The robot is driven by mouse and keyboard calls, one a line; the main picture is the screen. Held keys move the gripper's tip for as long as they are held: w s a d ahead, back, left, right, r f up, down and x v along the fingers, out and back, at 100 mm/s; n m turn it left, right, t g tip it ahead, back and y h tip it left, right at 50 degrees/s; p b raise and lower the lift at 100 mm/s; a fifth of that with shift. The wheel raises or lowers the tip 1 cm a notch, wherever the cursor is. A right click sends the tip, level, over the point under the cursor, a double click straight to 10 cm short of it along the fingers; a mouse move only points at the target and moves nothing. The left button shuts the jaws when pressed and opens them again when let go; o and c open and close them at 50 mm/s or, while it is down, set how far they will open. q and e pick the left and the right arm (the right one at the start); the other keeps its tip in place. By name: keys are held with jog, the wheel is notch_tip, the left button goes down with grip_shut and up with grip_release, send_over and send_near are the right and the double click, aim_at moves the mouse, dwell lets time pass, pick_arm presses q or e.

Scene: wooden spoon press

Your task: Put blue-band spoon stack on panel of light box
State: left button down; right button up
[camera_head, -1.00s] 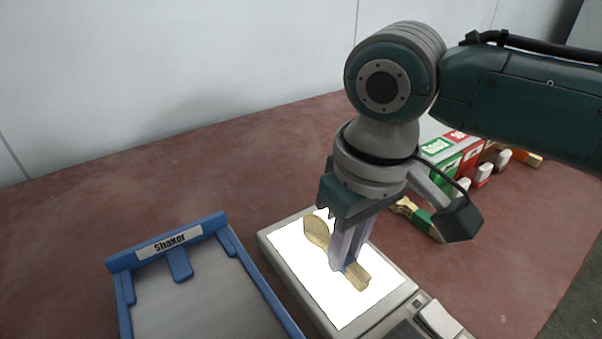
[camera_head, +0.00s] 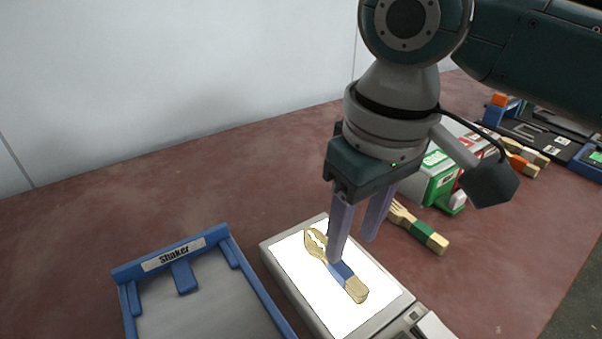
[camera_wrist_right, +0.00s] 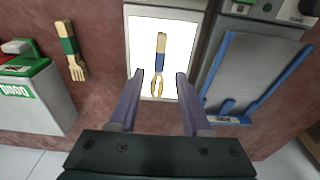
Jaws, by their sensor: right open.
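The blue-band spoon stack (camera_head: 342,274) lies on the bright white panel (camera_head: 295,270) of the light box (camera_head: 398,307). Its handle ends point toward the lower right, and the blue band sits around the handles. In the right wrist view the stack (camera_wrist_right: 160,62) lies lengthwise on the panel, with the looped head end nearest me. My right gripper (camera_head: 352,250) is open above the light box; its fingers are apart and nothing is between them. In the right wrist view the right gripper (camera_wrist_right: 158,88) frames the head end. My left gripper is in no view.
A blue-edged tray labelled Shaker (camera_head: 215,305) stands left of the light box. A green-band wooden fork bundle (camera_head: 420,228) lies to the right. Green and red boxes (camera_head: 437,180) stand behind it. More banded bundles (camera_head: 522,157) lie farther right. The brown table is clear behind the tray.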

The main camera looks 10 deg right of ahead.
aim_at(351, 277)
notch_tip(351, 277, up, 6)
jog(key=p, duration=0.1)
jog(key=s+a+f+t+y, duration=0.1)
jog(key=s+a+f+y, duration=0.3)
jog(key=s, duration=0.5)
jog(key=s+d+f+m+t+h, duration=0.1)
jog(key=s+d+f+m+h, duration=0.1)
jog(key=s+d, duration=0.6)
jog(key=shift+s+d+f+h, duration=0.4)
jog(key=shift+d+f+h, duration=0.05)
jog(key=shift+d+h, duration=0.6)
